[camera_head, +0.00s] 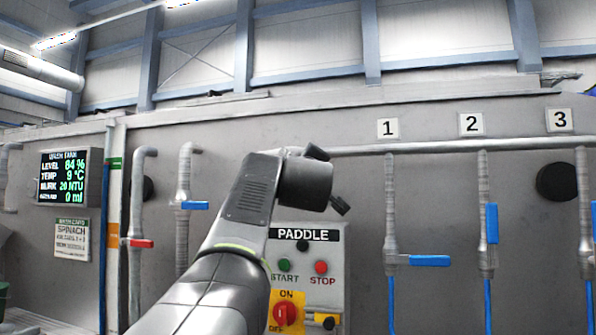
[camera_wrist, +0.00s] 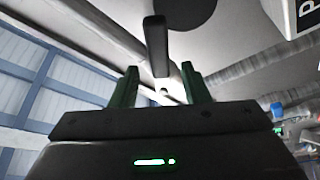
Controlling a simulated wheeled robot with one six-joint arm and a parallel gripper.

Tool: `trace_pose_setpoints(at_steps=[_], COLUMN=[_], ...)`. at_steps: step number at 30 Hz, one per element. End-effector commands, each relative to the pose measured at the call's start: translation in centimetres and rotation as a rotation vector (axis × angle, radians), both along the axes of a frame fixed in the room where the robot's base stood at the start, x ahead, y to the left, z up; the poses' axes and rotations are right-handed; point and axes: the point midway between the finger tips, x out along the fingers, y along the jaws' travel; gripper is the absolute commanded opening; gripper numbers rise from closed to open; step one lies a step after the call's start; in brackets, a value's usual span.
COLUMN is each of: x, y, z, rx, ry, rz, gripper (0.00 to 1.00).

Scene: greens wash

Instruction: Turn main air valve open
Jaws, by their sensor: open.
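My gripper (camera_wrist: 160,72) is open in the wrist view, with its two green fingers apart. A black bar-shaped handle (camera_wrist: 156,45) shows beyond and between the fingertips, with a pale piece beside its lower end. I cannot tell whether this handle is the main air valve, as no label for that valve is readable. No contact between fingers and handle is visible. In the head view my arm covers the middle of the wall and mostly hides my gripper.
A PADDLE panel (camera_head: 306,270) stands behind my arm, with START and STOP buttons and a red knob. Pipes with blue levers (camera_head: 430,260) are at right, under signs 1, 2 and 3. A red lever (camera_head: 141,244) and a lit display (camera_head: 63,178) are at left.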

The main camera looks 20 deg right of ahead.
Motion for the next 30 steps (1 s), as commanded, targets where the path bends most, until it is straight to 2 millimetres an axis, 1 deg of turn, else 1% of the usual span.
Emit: trace_pose_setpoints(at_steps=[1, 9, 15, 20, 27, 28, 30], x=[-1.2, -6.3, -8.6, -9.2, -9.3, -9.3, -9.2], y=[0.3, 1.8, 2.4, 2.6, 2.6, 2.6, 2.6], z=[-0.5, -1.7, -2.2, -2.3, -2.3, -2.3, -2.4], rx=[-0.001, -0.002, 0.0, 0.0, 0.0, 0.0, -0.003], ry=[-0.003, -0.003, -0.002, -0.001, -0.001, -0.001, 0.005], rz=[-0.001, 0.0, 0.0, 0.0, 0.0, 0.0, -0.001], gripper=[0.42, 0.42, 0.42, 0.42, 0.42, 0.38, 0.24])
